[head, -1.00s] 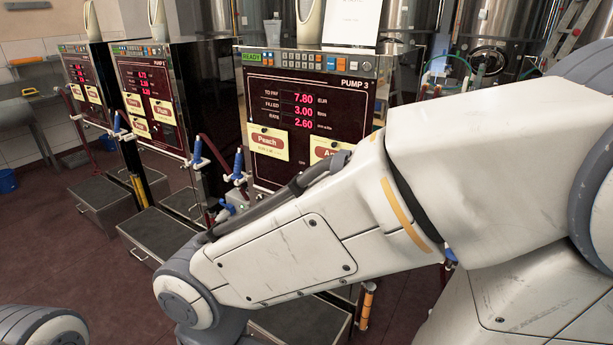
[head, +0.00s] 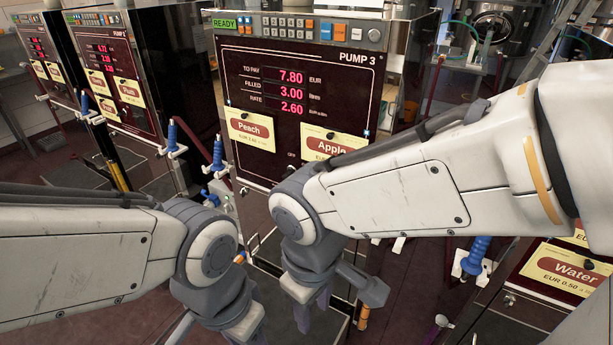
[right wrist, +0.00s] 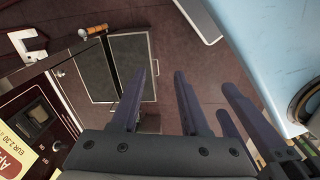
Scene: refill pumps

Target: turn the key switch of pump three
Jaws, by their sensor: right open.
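Pump three (head: 300,62) stands in the middle of the head view, its display lit and READY showing. A small dark round control, probably the key switch (head: 291,169), sits under an "OFF" label low on its panel, partly hidden by my right arm.
Peach (head: 250,129) and Apple (head: 332,146) cards hang on the panel. Blue-handled nozzles (head: 217,152) stand left of it, another (head: 478,254) at right. A Water card (head: 568,271) is at far right. My two grippers are close together.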

